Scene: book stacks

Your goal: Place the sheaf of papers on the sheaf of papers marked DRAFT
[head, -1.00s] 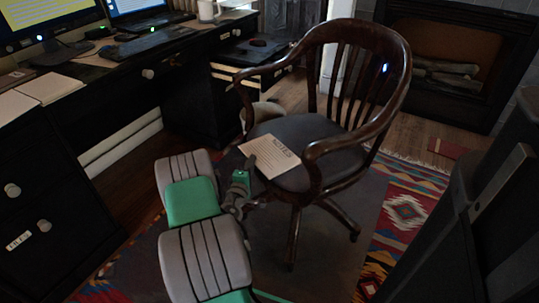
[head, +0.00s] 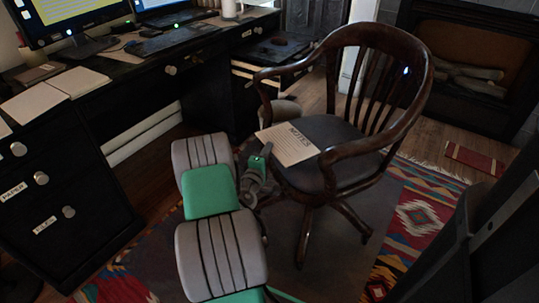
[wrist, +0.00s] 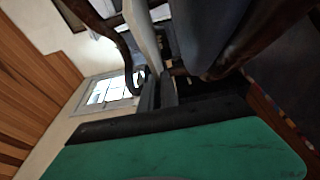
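A pale sheaf of papers marked NOTES (head: 290,144) is at the front left of the chair seat (head: 330,135). It appears slightly raised above the seat. My gripper (head: 264,160) is at its near left edge. In the wrist view my gripper's dark fingers (wrist: 160,90) close on the pale sheaf (wrist: 145,35), seen nearly edge-on. Pale paper stacks lie on the desk at the left, one nearer (head: 35,103) and one beside it (head: 78,82). No DRAFT mark is readable in these views.
The wooden armchair (head: 400,110) stands on a patterned rug (head: 415,215), its armrests close around the seat. The black desk (head: 120,110) holds monitors, a keyboard (head: 165,42) and a cup. A fireplace (head: 470,65) is behind the chair. A dark object fills the right edge.

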